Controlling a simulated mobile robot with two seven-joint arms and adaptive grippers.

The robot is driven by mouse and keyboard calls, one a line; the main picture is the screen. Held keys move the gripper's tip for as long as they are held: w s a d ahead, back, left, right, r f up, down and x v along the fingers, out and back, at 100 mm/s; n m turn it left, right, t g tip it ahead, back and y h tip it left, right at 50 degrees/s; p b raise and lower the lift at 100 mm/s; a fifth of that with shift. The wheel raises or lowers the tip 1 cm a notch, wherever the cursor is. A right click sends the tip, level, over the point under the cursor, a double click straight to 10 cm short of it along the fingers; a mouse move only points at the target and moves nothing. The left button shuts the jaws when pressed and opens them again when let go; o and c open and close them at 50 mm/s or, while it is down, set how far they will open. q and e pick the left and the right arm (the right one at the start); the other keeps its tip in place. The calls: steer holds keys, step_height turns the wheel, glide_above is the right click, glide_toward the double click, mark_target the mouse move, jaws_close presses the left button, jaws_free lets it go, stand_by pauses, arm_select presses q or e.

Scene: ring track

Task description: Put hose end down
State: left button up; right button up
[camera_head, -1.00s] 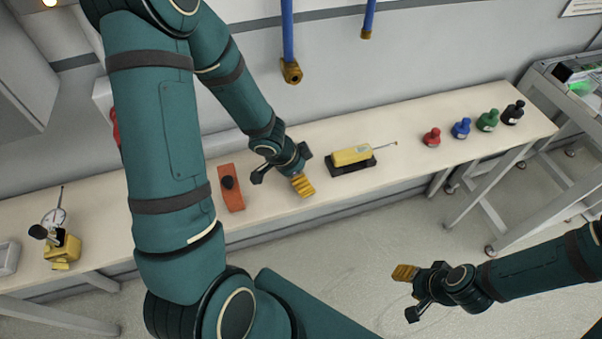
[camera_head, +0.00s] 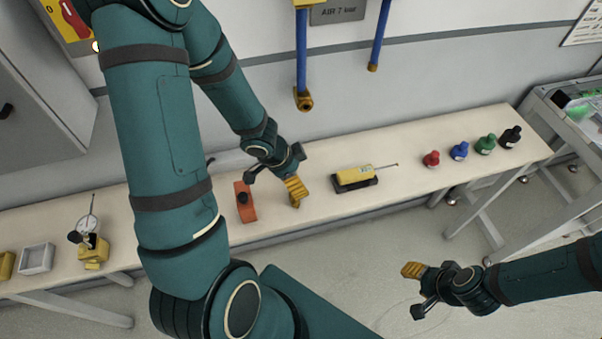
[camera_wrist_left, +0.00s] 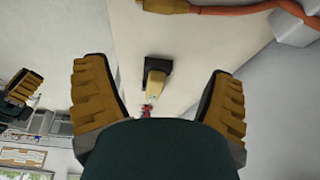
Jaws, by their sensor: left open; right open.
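An orange hose (camera_wrist_left: 235,8) with a brass-yellow hose end (camera_wrist_left: 168,5) shows at the top edge of the left wrist view, over the pale bench. I cannot tell whether the end touches the bench. I cannot make out this hose in the head view, where my left arm covers part of the bench. My left gripper (camera_head: 276,183) is open over the bench, between an orange block and a yellow tool. Its fingers stand apart in the left wrist view (camera_wrist_left: 163,100), with nothing gripped between them. My right gripper (camera_head: 415,292) is open and empty, over the floor in front of the bench.
Blue pipes (camera_head: 302,50) with brass ends hang on the wall. On the bench (camera_head: 400,165) are an orange block (camera_head: 246,207) with a black knob, a yellow tool (camera_head: 354,173) on a black base, several coloured bottles (camera_head: 460,151), a dial gauge (camera_head: 88,226) and a grey tray (camera_head: 37,258).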

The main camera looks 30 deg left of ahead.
arm_select(q)
steer(key=s+d+f+n, duration=0.1)
steer(key=d+f+n, duration=0.1)
steer(key=d, duration=0.3)
steer(key=s+d+f+n+g, duration=0.1)
steer(key=d+f+n, duration=0.1)
steer(key=d+n, duration=0.2)
steer(key=s+d+f+n+h+p, duration=0.1)
steer(key=d+f+n, duration=0.2)
steer(key=d, duration=0.5)
steer(key=shift+s+d+n, duration=0.15)
steer(key=shift+d+n, duration=0.1)
steer(key=shift+n, duration=0.25)
arm_select(e)
step_height(320, 180, up, 2)
steer(key=shift+r, duration=0.1)
arm_select(q)
steer(key=shift+f, duration=0.2)
steer(key=shift+f+b, duration=0.35)
steer(key=f+b, duration=0.3)
steer(key=shift+s+d+f+g, duration=0.1)
steer(key=shift+s+f+g, duration=0.1)
steer(key=shift+s+g, duration=0.1)
steer(key=c, duration=0.4)
steer(key=shift+r, duration=0.15)
arm_select(e)
steer(key=f, duration=0.4)
steer(key=shift+s, duration=0.2)
steer(key=shift+s, duration=0.1)
